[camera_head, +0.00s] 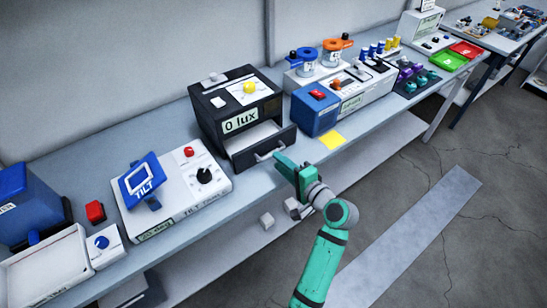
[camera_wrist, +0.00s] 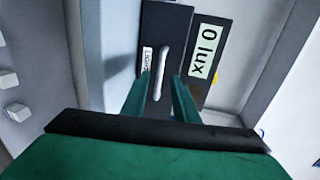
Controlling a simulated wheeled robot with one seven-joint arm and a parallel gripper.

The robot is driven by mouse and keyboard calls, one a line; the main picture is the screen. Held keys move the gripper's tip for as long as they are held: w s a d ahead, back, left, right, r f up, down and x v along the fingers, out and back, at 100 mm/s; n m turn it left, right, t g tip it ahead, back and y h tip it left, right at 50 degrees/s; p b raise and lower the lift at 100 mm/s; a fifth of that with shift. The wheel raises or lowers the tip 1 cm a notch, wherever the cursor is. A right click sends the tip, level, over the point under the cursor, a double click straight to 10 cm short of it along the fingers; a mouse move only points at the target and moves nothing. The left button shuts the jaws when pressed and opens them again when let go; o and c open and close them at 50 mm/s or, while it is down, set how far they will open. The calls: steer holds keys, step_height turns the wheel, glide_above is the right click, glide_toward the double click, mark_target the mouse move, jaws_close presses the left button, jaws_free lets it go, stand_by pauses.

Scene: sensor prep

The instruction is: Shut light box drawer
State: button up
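The black light box (camera_head: 233,104) stands on the bench, with a "0 lux" label on its front. Its drawer (camera_head: 268,146) is pulled out below the label, showing a pale inside and a light bar handle (camera_head: 270,151). My gripper (camera_head: 285,167) is at the drawer's front, close to the handle. In the wrist view, the handle (camera_wrist: 161,68) lies between my two green fingers (camera_wrist: 163,88), which stand apart on either side of it. I cannot tell whether the fingers touch the handle or the drawer front.
A blue box (camera_head: 316,112) with a red switch stands right of the light box, with a yellow note (camera_head: 332,140) before it. The tilt station (camera_head: 172,190) is to the left. A lower shelf (camera_head: 225,232) runs under the bench. The floor (camera_head: 440,225) at right is open.

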steer(key=x, duration=0.4)
steer(key=shift+f, duration=0.1)
